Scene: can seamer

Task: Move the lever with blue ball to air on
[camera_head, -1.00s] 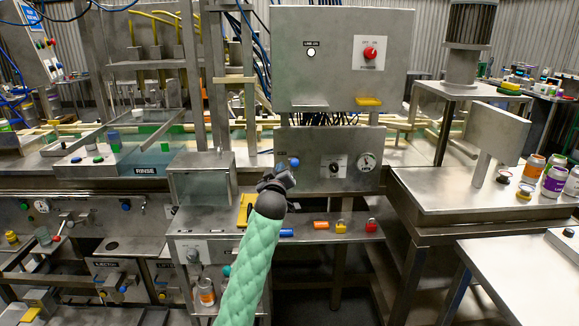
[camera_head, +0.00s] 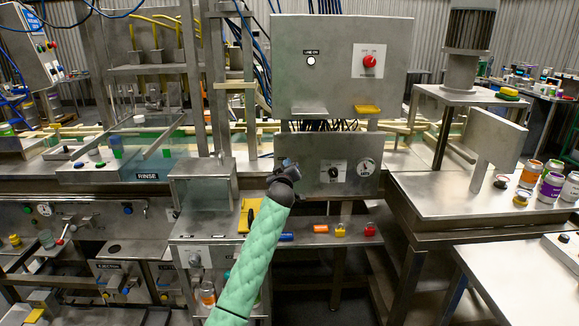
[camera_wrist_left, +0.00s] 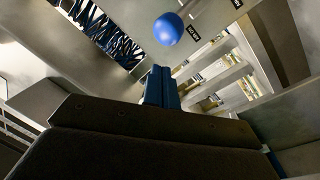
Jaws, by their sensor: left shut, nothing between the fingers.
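The lever's blue ball (camera_wrist_left: 168,29) shows in the left wrist view, on a thin rod that runs up and to the right to a grey panel. That gripper is in front of the left part of the lower grey control panel (camera_head: 312,180). In the left wrist view the blue fingers of my left gripper (camera_wrist_left: 162,87) are together and empty. The ball is just beyond their tips, with a gap visible in the picture. My right gripper is not in view.
Above is a larger box with a red knob (camera_head: 370,61). On the shelf below are a yellow padlock (camera_head: 340,230) and a red padlock (camera_head: 370,229). A clear-sided box (camera_head: 203,194) stands left.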

